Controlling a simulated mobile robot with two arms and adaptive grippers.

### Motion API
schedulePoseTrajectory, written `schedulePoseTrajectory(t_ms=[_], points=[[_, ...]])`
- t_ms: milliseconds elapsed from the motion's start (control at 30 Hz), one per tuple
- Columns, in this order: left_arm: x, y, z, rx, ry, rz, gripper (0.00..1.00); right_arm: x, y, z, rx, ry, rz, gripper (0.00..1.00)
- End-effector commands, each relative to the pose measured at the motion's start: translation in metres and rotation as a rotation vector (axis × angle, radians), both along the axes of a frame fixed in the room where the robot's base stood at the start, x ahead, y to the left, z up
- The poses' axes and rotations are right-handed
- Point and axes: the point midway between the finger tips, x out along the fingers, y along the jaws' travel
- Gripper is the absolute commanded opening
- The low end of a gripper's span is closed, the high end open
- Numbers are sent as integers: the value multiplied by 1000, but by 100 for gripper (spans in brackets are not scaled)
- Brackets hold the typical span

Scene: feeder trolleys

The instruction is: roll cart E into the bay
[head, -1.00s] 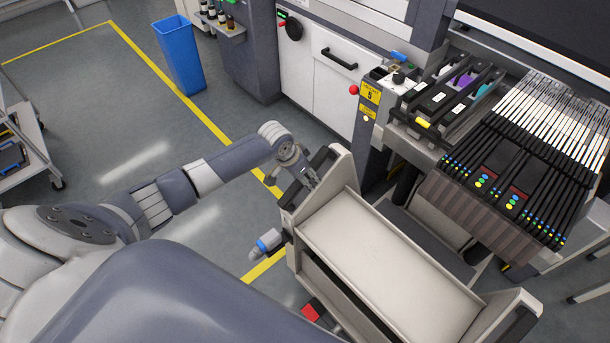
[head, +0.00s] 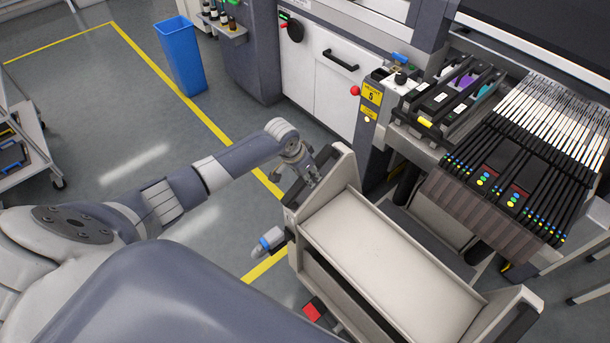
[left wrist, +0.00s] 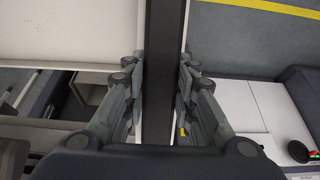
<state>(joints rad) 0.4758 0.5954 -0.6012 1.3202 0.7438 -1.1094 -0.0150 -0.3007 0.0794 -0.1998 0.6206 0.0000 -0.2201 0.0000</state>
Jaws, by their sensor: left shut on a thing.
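Cart E (head: 385,255), a pale grey trolley with a flat top tray and raised end panels, stands in front of me, its far side close to the machine. My left gripper (head: 309,178) is shut on the dark handle bar of the cart's left end panel. In the left wrist view the fingers (left wrist: 160,95) lie on both sides of the dark bar (left wrist: 163,50). The bay (head: 425,215) is the space under the machine's feeder bank, partly hidden by the cart. My right gripper is not in view.
The feeder bank (head: 500,195) with several black feeders overhangs beyond the cart. A yellow-labelled post (head: 371,100) stands by the cart's far left corner. A blue bin (head: 181,57) and a shelf trolley (head: 25,150) stand left. Floor between them is clear.

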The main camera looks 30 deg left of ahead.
Motion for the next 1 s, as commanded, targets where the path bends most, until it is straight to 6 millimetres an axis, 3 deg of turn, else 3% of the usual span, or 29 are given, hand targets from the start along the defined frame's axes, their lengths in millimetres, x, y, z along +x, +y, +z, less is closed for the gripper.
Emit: schedulePoseTrajectory(t_ms=[33,200,233,300,333,733,1000], points=[[10,-4,9,-10,-32,0,0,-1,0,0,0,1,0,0],[11,-4,10,-11,-34,-1,0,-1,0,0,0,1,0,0],[11,-5,10,-12,-35,-1,28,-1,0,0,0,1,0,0],[11,-4,9,-11,-34,-1,44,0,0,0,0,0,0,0],[10,-4,9,-11,-32,-1,47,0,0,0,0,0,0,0],[6,-2,9,-7,-23,-1,47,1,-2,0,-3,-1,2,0],[-7,3,45,-6,-27,-3,47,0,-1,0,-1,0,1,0]])
